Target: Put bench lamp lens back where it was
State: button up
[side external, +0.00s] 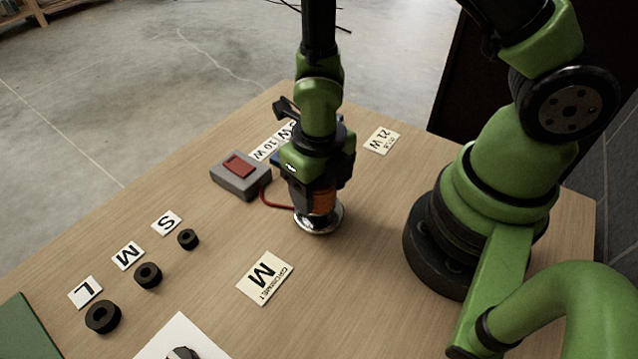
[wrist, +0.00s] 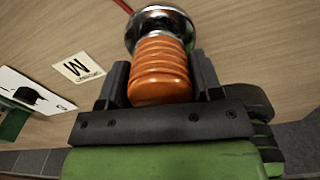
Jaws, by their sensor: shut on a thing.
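The bench lamp lens (wrist: 160,72) is an orange, ribbed, beehive-shaped piece. My gripper (wrist: 161,76) is shut on it, with one dark finger on each side. In the wrist view the lens lines up with the lamp base (wrist: 157,20). I cannot tell whether the two touch or are seated.
A grey box with a red switch (side external: 240,167) sits left of my gripper, joined to the red cable. Black rings (side external: 148,275) lie by S, M and L cards. A grommet M card (side external: 265,278) lies in front; bulb labels (side external: 381,141) lie behind. Bare wood (side external: 350,300) is clear at front.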

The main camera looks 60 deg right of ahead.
jog(key=shift+f, duration=0.55)
jog(key=o, duration=0.9)
jog(key=shift+r, duration=0.15)
